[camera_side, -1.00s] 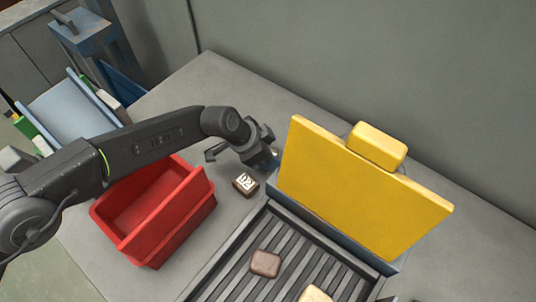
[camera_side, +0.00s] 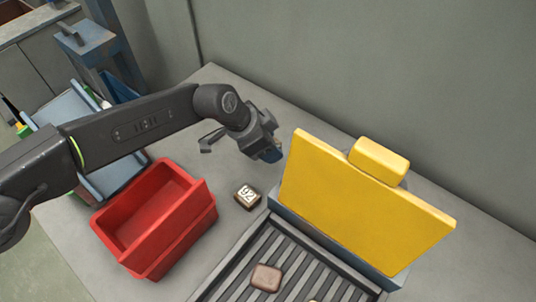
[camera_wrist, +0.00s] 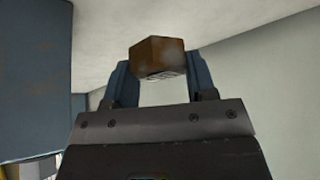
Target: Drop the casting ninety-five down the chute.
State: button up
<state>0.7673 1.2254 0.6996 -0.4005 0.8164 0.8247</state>
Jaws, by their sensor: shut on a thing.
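My gripper (camera_side: 268,151) is raised above the table, left of the yellow panel. In the wrist view its two blue fingers are shut on a brown, block-shaped casting (camera_wrist: 158,55). A pale patch shows on the casting's lower face, but no number is readable, so I cannot tell whether it is ninety-five. Another casting (camera_side: 247,195), dark with a pale label that seems to read 92, lies on the table below my gripper. A light blue sloping surface (camera_side: 58,110) at the far left, partly behind my arm, looks like the chute.
An upright yellow panel (camera_side: 365,215) with a yellow block on top stands at the right, behind a ribbed grey bed (camera_side: 300,270) carrying a brown casting (camera_side: 266,278). Bare table lies behind my gripper.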

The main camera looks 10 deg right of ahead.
jog(key=a+r+n+t, duration=0.2)
jog(key=a+r+n, duration=0.2)
jog(key=a+r, duration=1.7)
jog(key=s+a+n+y, duration=0.1)
jog(key=s+a+n, duration=0.1)
jog(key=s+a, duration=0.55)
jog(key=shift+t, duration=0.4)
jog(key=shift+w+a+f, duration=0.25)
jog(key=shift+w+f, duration=0.05)
jog(key=shift+f, duration=1.05)
jog(key=shift+w+a+f, duration=0.25)
jog(key=shift+a+f, duration=0.05)
jog(key=shift+f, duration=1)
jog(key=shift+w+a+f, duration=0.25)
jog(key=shift+w+f, duration=0.05)
jog(key=shift+f, duration=1.05)
jog(key=o, duration=1)
jog(key=shift+o, duration=0.2)
